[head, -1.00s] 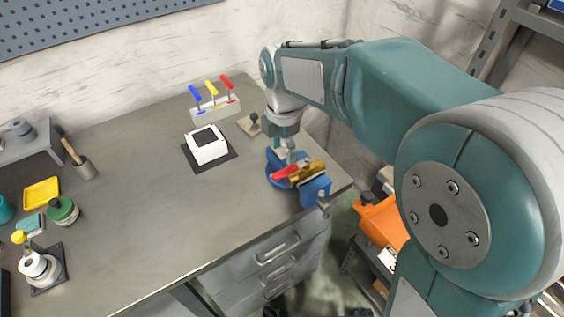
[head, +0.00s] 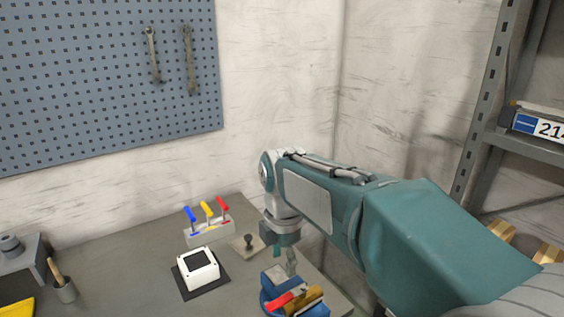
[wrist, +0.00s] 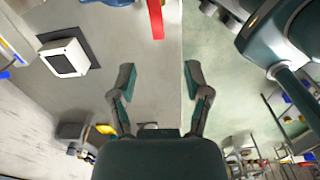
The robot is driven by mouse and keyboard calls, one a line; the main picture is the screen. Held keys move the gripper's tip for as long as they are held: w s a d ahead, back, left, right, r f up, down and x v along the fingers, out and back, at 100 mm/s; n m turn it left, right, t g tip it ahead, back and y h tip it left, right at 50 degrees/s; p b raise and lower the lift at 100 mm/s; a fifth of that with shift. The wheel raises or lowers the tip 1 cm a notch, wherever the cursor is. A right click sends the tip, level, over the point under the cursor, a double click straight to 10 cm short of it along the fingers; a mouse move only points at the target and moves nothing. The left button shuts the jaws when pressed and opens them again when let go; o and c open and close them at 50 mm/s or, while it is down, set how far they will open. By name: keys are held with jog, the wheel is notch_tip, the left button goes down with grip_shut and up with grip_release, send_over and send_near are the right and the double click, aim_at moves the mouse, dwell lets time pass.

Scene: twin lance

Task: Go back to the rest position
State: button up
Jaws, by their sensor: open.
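My gripper (wrist: 159,75) is open in the wrist view, with its two dark fingers apart and nothing between them. In the head view my gripper (head: 290,264) hangs pointing down just above and behind a blue vise (head: 318,310) at the right end of the bench. A red piece (head: 284,301) and a gold-brown piece (head: 305,300) lie at the top of the vise. The red piece also shows at the top of the wrist view (wrist: 156,18), beyond the fingertips. The lower vise is cut off by the frame edge.
A white box (head: 198,268) sits on a dark mat on the grey bench (head: 130,275). Behind it stands a rack (head: 209,234) with blue, yellow and red handles. A pegboard (head: 90,80) hangs on the wall. A metal shelf (head: 530,148) stands at the right.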

jog(key=s+d+m+t, duration=0.5)
jog(key=s+d+m, duration=1)
jog(key=m, duration=0.9)
jog(key=shift+s+d+f+t, duration=0.3)
jog(key=shift+s+f, duration=0.1)
jog(key=shift+s, duration=0.4)
